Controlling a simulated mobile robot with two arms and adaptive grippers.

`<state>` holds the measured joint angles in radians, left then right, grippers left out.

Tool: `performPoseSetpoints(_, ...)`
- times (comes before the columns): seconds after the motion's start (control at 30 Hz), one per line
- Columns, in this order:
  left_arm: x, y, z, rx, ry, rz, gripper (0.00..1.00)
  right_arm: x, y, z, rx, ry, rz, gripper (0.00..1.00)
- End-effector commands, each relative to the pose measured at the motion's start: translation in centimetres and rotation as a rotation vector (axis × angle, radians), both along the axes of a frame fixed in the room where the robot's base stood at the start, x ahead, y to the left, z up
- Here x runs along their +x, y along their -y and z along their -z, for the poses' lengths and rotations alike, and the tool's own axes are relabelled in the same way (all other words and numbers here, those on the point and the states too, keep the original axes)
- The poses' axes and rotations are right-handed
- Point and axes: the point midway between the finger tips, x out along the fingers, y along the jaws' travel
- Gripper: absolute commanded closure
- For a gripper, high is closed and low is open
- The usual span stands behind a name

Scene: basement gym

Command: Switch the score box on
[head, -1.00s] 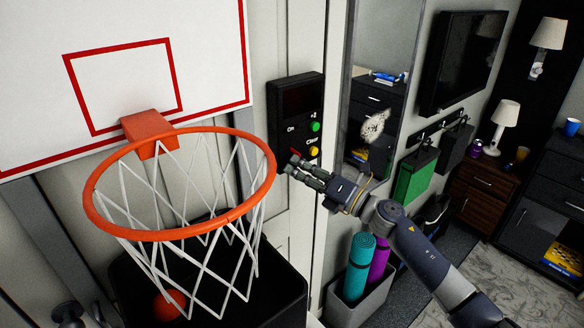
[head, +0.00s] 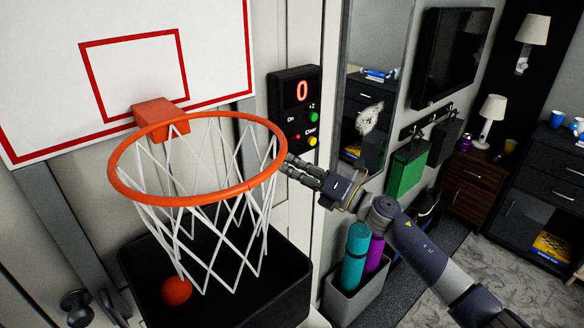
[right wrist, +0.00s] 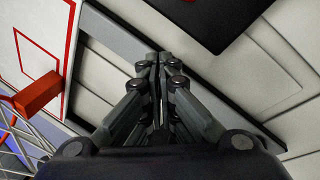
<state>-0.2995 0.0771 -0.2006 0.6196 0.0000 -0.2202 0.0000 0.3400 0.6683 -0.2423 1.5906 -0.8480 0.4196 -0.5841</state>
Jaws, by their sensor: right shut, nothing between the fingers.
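The score box (head: 296,108) is a black panel on the wall right of the hoop. Its display (head: 302,92) shows a lit red 0. Below the display are a green button (head: 314,117) marked +2, a yellow button (head: 312,141) marked Clear, and a red light or button (head: 297,136) under the word On. My right gripper (head: 289,163) is shut and empty, just below the box and apart from its buttons. In the right wrist view its closed fingers (right wrist: 160,62) point at the wall, with the box's dark edge (right wrist: 215,15) above. My left gripper is not in view.
The orange hoop (head: 112,180) with its white net is close to the left of my right gripper. A grey bin (head: 352,305) with rolled mats is at the lower middle.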

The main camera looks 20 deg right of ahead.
Motion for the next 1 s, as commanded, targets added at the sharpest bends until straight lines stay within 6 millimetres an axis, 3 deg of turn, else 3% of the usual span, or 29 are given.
performPoseSetpoints(0.23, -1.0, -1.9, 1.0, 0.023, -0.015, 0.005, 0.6, -2.4, 2.2, -2.7, -0.007, 0.006, 0.004, 1.0)
performPoseSetpoints(0.53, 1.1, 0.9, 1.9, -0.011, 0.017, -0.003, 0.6, -4.9, 4.3, -5.5, -0.003, 0.005, 0.003, 1.0)
performPoseSetpoints(1.0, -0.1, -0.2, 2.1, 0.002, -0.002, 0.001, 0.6, -5.4, 4.7, -6.3, 0.0, 0.005, 0.003, 1.0)
